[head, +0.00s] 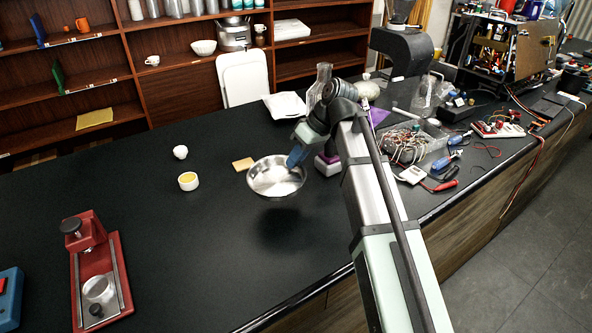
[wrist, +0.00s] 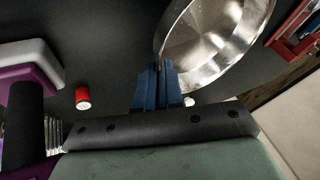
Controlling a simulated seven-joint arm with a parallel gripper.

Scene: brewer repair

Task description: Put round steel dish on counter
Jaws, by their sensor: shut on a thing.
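The round steel dish (head: 277,180) is a shiny shallow bowl, held level above the black counter (head: 215,245). A dark shadow lies on the counter below it, apart from the dish. My gripper (head: 296,157) has its blue fingers shut on the dish's right rim in the head view. In the wrist view the dish (wrist: 215,40) fills the upper right, and the gripper's blue fingertips (wrist: 158,72) pinch its rim.
A small yellow-topped cup (head: 188,181), a white cup (head: 180,152) and a tan sponge-like block (head: 243,164) sit left of the dish. A red press (head: 97,270) stands front left. Tools and a wire-filled bin (head: 412,148) crowd the right. The counter's front middle is clear.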

